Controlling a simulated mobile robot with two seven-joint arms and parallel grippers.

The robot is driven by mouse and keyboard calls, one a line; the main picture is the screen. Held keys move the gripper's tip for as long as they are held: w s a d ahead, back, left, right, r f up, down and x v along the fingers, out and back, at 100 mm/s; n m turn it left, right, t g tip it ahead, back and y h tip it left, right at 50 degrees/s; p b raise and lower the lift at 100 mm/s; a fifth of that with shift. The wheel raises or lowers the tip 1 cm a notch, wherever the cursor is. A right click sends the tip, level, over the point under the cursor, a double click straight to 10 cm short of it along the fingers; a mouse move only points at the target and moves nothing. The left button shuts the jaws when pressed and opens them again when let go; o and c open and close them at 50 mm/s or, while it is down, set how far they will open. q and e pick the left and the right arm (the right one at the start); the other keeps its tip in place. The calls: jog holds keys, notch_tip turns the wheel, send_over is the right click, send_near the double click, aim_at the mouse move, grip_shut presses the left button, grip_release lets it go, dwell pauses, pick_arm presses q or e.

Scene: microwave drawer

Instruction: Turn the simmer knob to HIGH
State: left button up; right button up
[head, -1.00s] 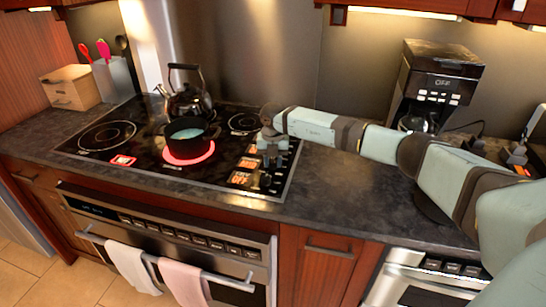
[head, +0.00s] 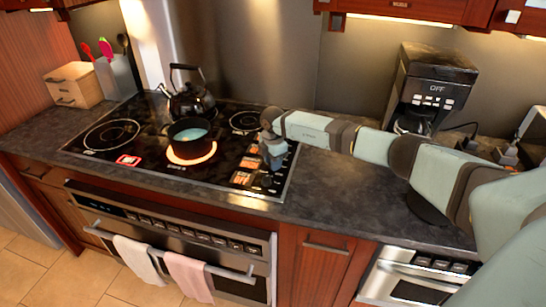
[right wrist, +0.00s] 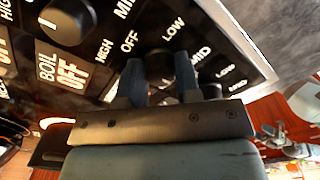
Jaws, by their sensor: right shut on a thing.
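The cooktop (head: 222,127) has its control panel with several black knobs at its right end. My right gripper (head: 275,161) reaches down over these knobs in the head view. In the right wrist view the right gripper (right wrist: 159,82) has its two dark fingers on either side of a black knob (right wrist: 160,64) and is shut on it. HIGH, OFF, LOW and MID are printed around this knob. Its pointer mark is hidden, and I cannot read a simmer label. Another knob (right wrist: 67,20) stands at the upper left, beside a lit BOIL OFF display (right wrist: 68,72). My left gripper is not in view.
A dark pot (head: 190,136) stands on a glowing burner, with a black kettle (head: 187,98) behind it. A coffee maker (head: 432,88) stands on the counter at the right. Towels (head: 188,275) hang on the oven handle.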

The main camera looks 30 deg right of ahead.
jog(key=m+p, duration=0.2)
jog(key=m, duration=0.2)
jog(key=shift+r+p, duration=0.15)
jog(key=shift+p, duration=0.2)
jog(key=shift+m+p, duration=0.4)
jog(key=shift+m, duration=0.3)
jog(key=shift+m+p, duration=0.3)
jog(key=shift+m, duration=0.2)
jog(key=o, duration=0.9)
jog(key=shift+r+b, duration=0.9)
jog(key=shift+r, duration=5.9)
